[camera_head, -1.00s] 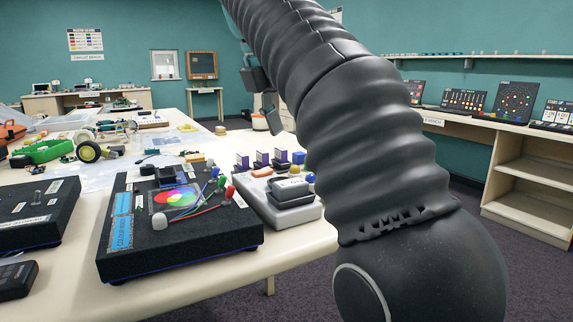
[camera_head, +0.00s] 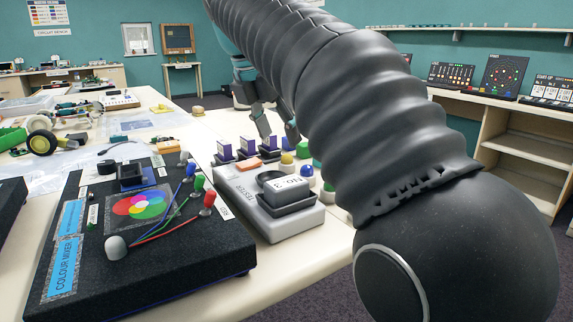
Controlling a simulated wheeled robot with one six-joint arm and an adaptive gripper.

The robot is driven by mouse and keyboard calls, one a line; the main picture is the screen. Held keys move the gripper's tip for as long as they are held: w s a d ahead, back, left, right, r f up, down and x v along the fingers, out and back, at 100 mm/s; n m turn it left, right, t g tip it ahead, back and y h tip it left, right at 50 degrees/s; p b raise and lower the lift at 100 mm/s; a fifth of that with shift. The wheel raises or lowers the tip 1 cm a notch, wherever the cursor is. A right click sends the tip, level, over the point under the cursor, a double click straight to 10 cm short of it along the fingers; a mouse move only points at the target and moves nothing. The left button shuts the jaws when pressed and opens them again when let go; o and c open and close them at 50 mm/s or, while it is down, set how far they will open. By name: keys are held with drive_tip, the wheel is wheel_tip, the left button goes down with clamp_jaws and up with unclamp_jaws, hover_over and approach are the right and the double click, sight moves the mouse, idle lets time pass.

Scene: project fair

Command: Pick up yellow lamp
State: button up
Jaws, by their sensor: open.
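The yellow lamp (camera_head: 287,158) is a small yellow dome on the table, behind the grey tester and beside the blue lamp (camera_head: 307,171) and green lamp (camera_head: 302,148). My gripper (camera_head: 277,128) hangs over the table, beyond the yellow lamp in the picture, with its two dark fingers apart and pointing down. It is open and holds nothing that I can see. My arm covers the area to the right of the lamps and may hide more of them.
A grey tester (camera_head: 285,222) stands in front of the lamps. Several purple boxes (camera_head: 246,149) stand to their left. The black colour mixer board (camera_head: 190,255) fills the near left. Shelves (camera_head: 525,150) stand at the right wall.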

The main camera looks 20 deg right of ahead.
sight(284, 156)
drive_tip(key=shift+x, duration=3.4)
drive_tip(key=shift+w+a, duration=0.15)
drive_tip(key=c, duration=1)
